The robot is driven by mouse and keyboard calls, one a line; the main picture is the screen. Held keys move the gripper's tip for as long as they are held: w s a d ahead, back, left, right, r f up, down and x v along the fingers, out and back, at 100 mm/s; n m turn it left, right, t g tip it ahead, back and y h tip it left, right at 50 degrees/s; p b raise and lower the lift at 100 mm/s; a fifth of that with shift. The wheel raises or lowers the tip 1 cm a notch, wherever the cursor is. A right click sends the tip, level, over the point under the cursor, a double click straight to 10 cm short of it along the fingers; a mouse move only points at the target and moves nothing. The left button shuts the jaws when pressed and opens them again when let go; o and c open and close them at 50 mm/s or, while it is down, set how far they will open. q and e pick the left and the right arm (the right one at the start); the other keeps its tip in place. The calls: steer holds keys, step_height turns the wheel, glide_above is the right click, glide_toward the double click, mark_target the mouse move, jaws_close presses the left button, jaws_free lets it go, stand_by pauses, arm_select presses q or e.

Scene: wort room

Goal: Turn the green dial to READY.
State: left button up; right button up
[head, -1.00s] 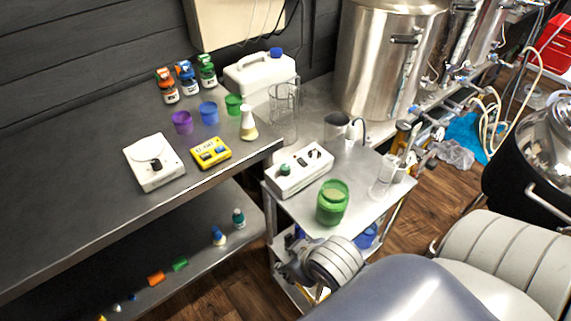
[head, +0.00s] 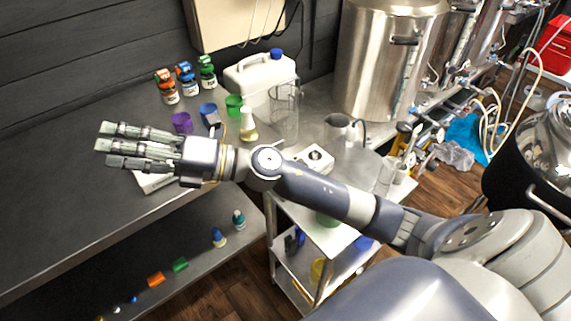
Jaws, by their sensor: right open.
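The green dial is not visible now; my right arm covers that part of the white control box (head: 318,157) on the small steel cart. Only the box's far end, with a dark round knob, shows above the arm. My right gripper (head: 103,145) hangs over the bench at the left, fingers apart and empty, pointing left. It is well away from the control box. Under it, a corner of a white device (head: 150,184) on the bench shows. My left gripper is not in view.
Purple (head: 182,122), blue (head: 209,114) and green (head: 234,104) cups, a flask (head: 248,126) and a glass jug (head: 285,108) stand behind my arm. A green jar (head: 328,221) on the cart (head: 338,240) is mostly covered by my arm. The bench's left part is clear.

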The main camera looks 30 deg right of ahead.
steer(key=d+f+n+g+h, duration=0.3)
steer(key=f+n+g+h, duration=0.15)
steer(key=f+n, duration=0.2)
steer(key=d+f+n+g+h, duration=0.3)
steer(key=f+n+g+h, duration=0.15)
steer(key=f, duration=0.25)
steer(key=w+d+f+g+h, duration=0.1)
steer(key=d+h, duration=0.9)
steer(key=d, duration=1.6)
steer(key=f+p, duration=0.1)
steer(key=f, duration=0.4)
steer(key=f+p, duration=0.1)
steer(key=f, duration=0.4)
steer(key=shift+w+d+f, duration=0.1)
steer(key=shift+w+f, duration=0.1)
steer(key=shift+f, duration=0.1)
jaws_close()
